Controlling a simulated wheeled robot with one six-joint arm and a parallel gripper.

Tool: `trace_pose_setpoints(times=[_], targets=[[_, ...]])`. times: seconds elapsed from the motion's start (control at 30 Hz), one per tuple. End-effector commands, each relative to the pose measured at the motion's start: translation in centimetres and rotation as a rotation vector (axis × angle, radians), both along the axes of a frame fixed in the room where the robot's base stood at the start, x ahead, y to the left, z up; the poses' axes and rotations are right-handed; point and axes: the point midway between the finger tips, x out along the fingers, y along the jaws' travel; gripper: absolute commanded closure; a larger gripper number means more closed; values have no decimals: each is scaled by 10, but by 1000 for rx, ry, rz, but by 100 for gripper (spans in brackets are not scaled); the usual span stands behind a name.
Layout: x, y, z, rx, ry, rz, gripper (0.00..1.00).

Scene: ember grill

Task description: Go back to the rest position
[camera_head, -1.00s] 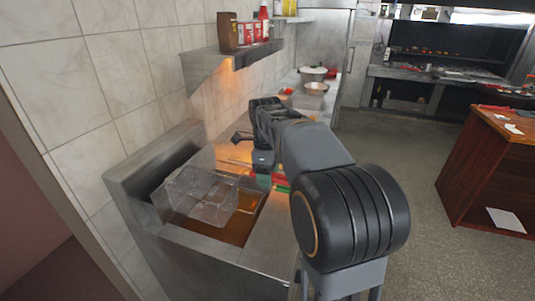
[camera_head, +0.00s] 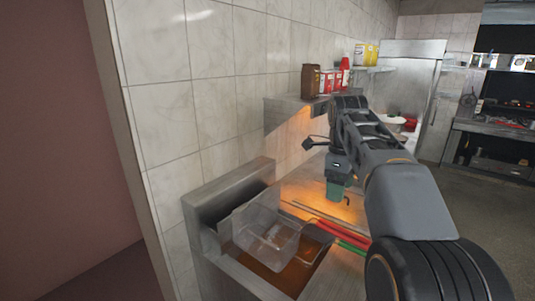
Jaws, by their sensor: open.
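My arm reaches over the steel counter from the lower right. My gripper (camera_head: 340,192) hangs at its end, pointing down, above the warm-lit counter surface (camera_head: 310,190). Its fingers are small and partly hidden, but they look apart, and I see nothing held between them. Red-handled and green-handled tools (camera_head: 335,235) lie on the counter below and in front of the gripper, apart from it.
A clear fryer basket or bin (camera_head: 265,240) sits over brown oil (camera_head: 275,270) left of the gripper. A wall shelf (camera_head: 285,105) with red containers (camera_head: 330,83) and a brown one (camera_head: 310,80) is close behind the arm. Open floor (camera_head: 465,200) lies to the right.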

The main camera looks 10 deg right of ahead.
Motion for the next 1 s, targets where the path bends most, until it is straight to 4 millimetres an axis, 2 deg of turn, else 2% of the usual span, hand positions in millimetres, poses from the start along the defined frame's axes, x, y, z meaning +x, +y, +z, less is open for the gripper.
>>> trace_pose_setpoints(times=[0.13, 0.27, 0.5, 0.7, 0.9, 1.0], targets=[[-12, 10, -9, -3, -26, 205, 34], [-30, 25, -26, -21, -65, 538, 34], [-74, 51, -74, -110, -134, 1237, 34], [-110, 68, -119, -224, -161, 1749, 34], [-136, 78, -155, -328, -156, 2101, 34], [-144, 80, -167, -365, -151, 2207, 34]])
